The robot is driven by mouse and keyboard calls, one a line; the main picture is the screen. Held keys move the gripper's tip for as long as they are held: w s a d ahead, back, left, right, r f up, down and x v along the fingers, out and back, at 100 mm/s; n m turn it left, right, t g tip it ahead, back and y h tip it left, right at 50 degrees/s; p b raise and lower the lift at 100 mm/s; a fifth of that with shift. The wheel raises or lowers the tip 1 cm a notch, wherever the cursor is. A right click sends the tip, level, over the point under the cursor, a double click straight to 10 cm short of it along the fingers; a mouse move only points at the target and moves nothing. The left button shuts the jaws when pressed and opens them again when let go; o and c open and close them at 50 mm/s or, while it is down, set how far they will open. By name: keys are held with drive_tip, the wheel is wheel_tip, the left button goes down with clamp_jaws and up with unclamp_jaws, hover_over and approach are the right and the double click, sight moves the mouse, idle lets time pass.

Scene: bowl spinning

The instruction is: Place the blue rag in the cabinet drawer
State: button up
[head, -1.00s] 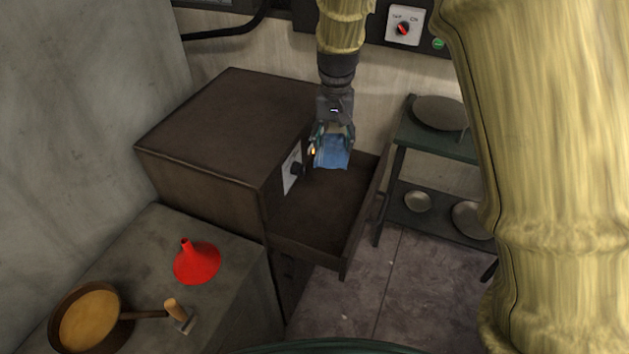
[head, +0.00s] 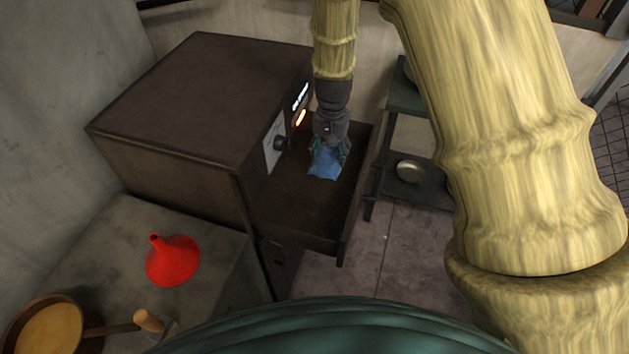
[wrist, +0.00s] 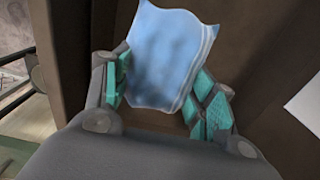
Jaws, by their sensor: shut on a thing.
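The blue rag (head: 324,165) is held in my gripper (head: 329,150), over the open drawer (head: 300,207) of the dark brown cabinet (head: 205,95). The drawer is pulled out to the right and its visible floor is bare. In the wrist view, the rag (wrist: 170,58) sits between the two teal-padded fingers of my gripper (wrist: 163,95), with brown drawer or cabinet surfaces behind it. The rag looks low within the drawer's outline; I cannot tell whether it touches the drawer floor.
A red funnel (head: 172,262), a pan (head: 48,330) and a wooden-handled tool (head: 150,321) are on the grey counter (head: 115,235) at left. A dark shelf rack (head: 410,185) with a metal bowl (head: 409,171) stands right of the drawer.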

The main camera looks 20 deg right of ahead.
sight(328, 182)
drive_tip(key=shift+f+p, duration=0.75)
drive_tip(key=shift+f, duration=3.95)
drive_tip(key=shift+f, duration=0.1)
drive_tip(key=o, duration=1)
drive_tip(key=shift+r+b, duration=1)
drive_tip(key=shift+r, duration=5.1)
